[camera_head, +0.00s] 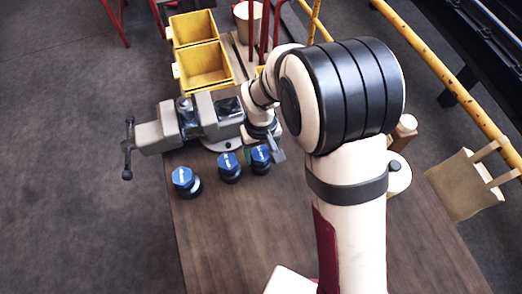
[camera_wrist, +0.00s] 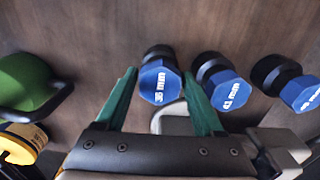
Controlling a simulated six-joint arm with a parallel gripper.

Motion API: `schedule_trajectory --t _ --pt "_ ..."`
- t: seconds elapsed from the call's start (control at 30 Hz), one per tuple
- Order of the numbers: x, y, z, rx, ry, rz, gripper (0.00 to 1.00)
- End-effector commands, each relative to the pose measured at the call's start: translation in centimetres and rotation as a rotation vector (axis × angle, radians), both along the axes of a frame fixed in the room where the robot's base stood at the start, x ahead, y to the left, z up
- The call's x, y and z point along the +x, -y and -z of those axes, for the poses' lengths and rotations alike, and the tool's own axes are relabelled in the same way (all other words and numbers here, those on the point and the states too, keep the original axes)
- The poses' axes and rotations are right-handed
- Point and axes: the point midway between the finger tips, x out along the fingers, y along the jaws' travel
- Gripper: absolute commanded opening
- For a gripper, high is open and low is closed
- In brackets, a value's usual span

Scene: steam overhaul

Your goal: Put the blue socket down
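Three blue-topped sockets with black bases stand in a row on the wooden bench. The one marked 36 mm (camera_wrist: 159,82) is between my gripper's green fingers in the wrist view; in the head view it is the rightmost (camera_head: 260,155). It looks upright on the bench. My gripper (camera_wrist: 160,72) appears open, with a narrow gap on each side of this socket; contact is hard to judge. The 41 mm socket (camera_wrist: 226,88) stands beside the right finger, and a third socket (camera_wrist: 301,93) is farther right. In the head view these are the middle (camera_head: 229,167) and left (camera_head: 183,177) sockets.
A grey vise (camera_head: 200,120) stands just behind the sockets, with yellow bins (camera_head: 204,66) beyond it. A green rounded object (camera_wrist: 25,82) is at the left of the wrist view. The bench (camera_head: 225,235) in front of the sockets is clear.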

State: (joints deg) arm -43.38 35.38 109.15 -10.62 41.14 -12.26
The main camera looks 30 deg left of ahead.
Motion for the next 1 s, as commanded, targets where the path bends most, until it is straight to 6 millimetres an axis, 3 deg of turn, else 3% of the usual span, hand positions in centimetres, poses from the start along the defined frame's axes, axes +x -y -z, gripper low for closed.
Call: schedule_trajectory --t 0.1,0.4,0.8,1.0 --pt "0.0 0.0 0.0 0.0 0.0 0.0 0.87" --pt "0.0 0.0 -0.6 0.001 0.001 0.0 0.87" --pt "0.1 -0.1 -10.7 0.003 0.003 0.0 0.87" --pt "0.0 0.0 -12.4 0.001 0.001 0.0 0.87"
